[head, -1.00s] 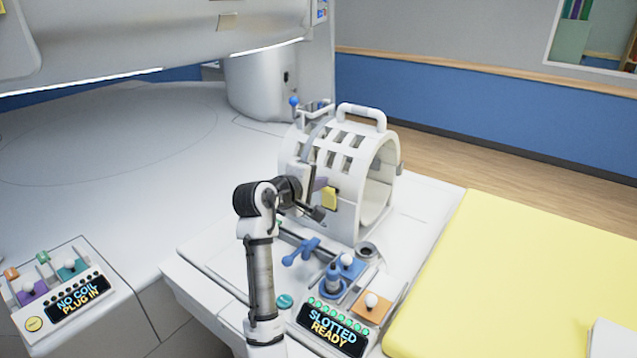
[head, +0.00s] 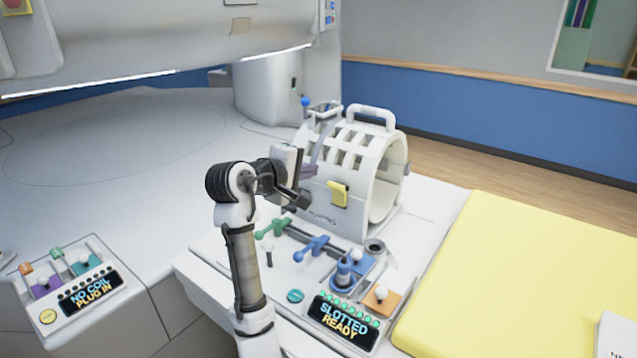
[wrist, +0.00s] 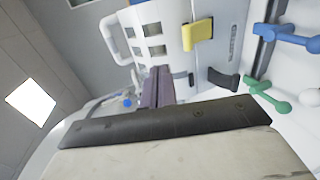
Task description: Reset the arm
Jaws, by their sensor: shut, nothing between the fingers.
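My gripper (head: 310,172) is raised on my bent arm in front of the white head coil (head: 350,205). In the wrist view its narrow purple-grey fingers (wrist: 157,85) are together, with nothing between them. The coil is a white barrel with slots, a top handle and a yellow tab (head: 338,194); it stands upright on the white table. In the wrist view the coil (wrist: 165,40) lies beyond the fingers. In the head view the fingers overlap its left side; I cannot tell the exact gap.
A green lever (head: 274,229) and a blue lever (head: 312,248) stand before the coil. A panel (head: 343,321) reads "SLOTTED READY". Another panel (head: 92,289) at left reads "NO COIL PLUG IN". A yellow pad (head: 500,270) lies right. The white surface at left is clear.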

